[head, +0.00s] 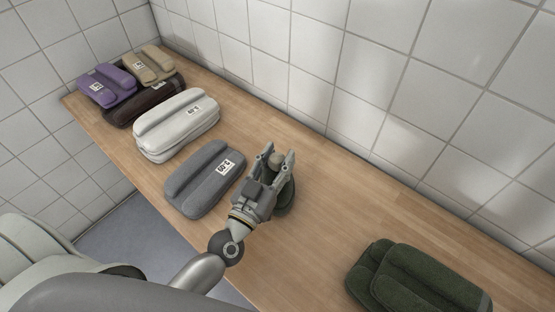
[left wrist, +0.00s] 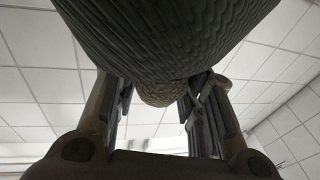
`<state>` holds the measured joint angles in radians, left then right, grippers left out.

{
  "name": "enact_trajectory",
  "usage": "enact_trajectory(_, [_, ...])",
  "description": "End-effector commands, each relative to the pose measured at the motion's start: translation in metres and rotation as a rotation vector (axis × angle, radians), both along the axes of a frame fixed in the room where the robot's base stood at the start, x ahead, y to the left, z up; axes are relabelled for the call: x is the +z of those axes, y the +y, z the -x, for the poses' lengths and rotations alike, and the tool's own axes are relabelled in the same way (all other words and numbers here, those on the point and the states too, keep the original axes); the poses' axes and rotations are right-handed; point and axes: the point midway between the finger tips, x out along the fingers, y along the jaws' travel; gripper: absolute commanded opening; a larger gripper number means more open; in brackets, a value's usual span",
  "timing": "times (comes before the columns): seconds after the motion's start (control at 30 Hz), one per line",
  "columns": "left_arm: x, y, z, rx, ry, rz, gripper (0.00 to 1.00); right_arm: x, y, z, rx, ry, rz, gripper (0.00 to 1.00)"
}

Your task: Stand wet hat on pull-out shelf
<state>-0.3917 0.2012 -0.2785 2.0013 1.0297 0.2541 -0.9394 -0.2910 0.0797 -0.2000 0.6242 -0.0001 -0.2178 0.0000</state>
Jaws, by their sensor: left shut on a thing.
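My left gripper (head: 278,158) is shut on a dark grey knitted hat (head: 286,194), over the wooden surface (head: 330,215) near its middle. In the left wrist view, the hat (left wrist: 165,35) is ribbed and fills the top, with a rounded bobble (left wrist: 165,93) between the two fingers. The gripper hides much of the hat in the head view. I cannot tell whether the hat touches the wood. No separate pull-out shelf can be made out. My right gripper is not in view.
Folded textile bundles lie on the wood: grey (head: 205,178) just left of the gripper, white (head: 177,125), dark brown (head: 143,101), purple (head: 106,85) and tan (head: 150,64) farther left. A dark green bundle (head: 425,280) lies front right. Bare wood separates it from the hat. A tiled wall (head: 400,90) runs behind.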

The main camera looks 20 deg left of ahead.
Motion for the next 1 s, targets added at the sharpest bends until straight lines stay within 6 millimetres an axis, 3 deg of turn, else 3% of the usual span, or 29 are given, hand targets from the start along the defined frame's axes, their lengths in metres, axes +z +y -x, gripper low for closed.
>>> enact_trajectory(0.17, [-0.003, 0.0, 0.0, 0.0, 0.0, 0.0, 0.0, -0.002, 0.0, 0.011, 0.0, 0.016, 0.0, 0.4])
enact_trajectory(0.2, [-0.003, 0.0, 0.0, 0.0, 0.0, 0.0, 0.39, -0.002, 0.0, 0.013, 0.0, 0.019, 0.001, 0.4])
enact_trajectory(0.37, [-0.003, 0.0, 0.0, 0.0, 0.001, 0.0, 0.58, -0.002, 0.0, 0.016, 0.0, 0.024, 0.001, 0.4])
enact_trajectory(0.73, [0.002, 0.0, 0.0, 0.0, 0.0, 0.001, 0.58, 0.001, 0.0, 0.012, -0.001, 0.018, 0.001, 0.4])
enact_trajectory(1.0, [-0.01, 0.005, 0.043, -0.002, 0.005, -0.004, 0.58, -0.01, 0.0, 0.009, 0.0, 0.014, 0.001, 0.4])
